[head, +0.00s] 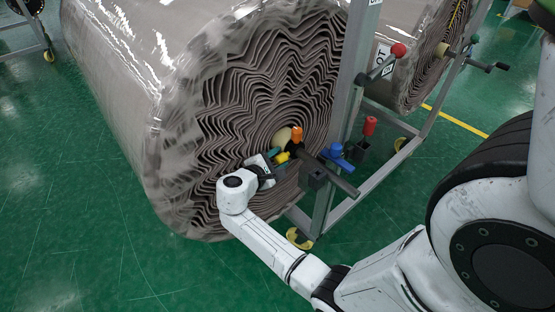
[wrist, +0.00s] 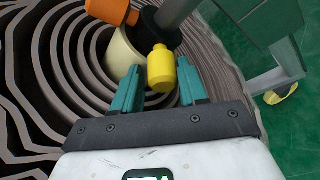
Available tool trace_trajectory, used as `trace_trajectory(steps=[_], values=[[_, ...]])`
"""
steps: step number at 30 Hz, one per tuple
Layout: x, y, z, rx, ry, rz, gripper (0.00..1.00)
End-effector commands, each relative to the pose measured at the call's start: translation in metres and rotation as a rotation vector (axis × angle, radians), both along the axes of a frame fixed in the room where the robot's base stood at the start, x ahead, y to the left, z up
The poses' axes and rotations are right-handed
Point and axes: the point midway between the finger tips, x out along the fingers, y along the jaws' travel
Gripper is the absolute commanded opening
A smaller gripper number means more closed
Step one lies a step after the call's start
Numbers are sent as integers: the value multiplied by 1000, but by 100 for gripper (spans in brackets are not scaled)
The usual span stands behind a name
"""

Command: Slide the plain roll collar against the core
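The large wrapped roll (head: 225,110) fills the middle of the head view, with its wavy brown layers facing me. Its cream core (wrist: 124,52) shows at the centre, around the grey shaft (wrist: 178,14). The black collar (wrist: 152,24) sits on the shaft in front of the core; I cannot tell whether they touch. The collar carries a yellow knob (wrist: 161,70) and an orange knob (wrist: 108,10), which also shows in the head view (head: 297,134). My gripper (wrist: 158,68) is open, its teal fingers on either side of the yellow knob, with narrow gaps visible.
A blue knob (head: 333,152) and a red-topped handle (head: 370,126) are on the stand. A second roll (head: 420,70) stands behind at the right. Green floor (head: 70,220) is clear at the left.

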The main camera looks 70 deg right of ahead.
Motion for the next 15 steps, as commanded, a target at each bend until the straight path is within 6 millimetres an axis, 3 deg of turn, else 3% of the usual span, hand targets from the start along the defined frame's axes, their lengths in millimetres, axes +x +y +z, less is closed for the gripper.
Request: trace_trajectory(steps=[7,15], values=[[3,10,3,-1,1,2,42],[16,56,17,0,-1,5,42]])
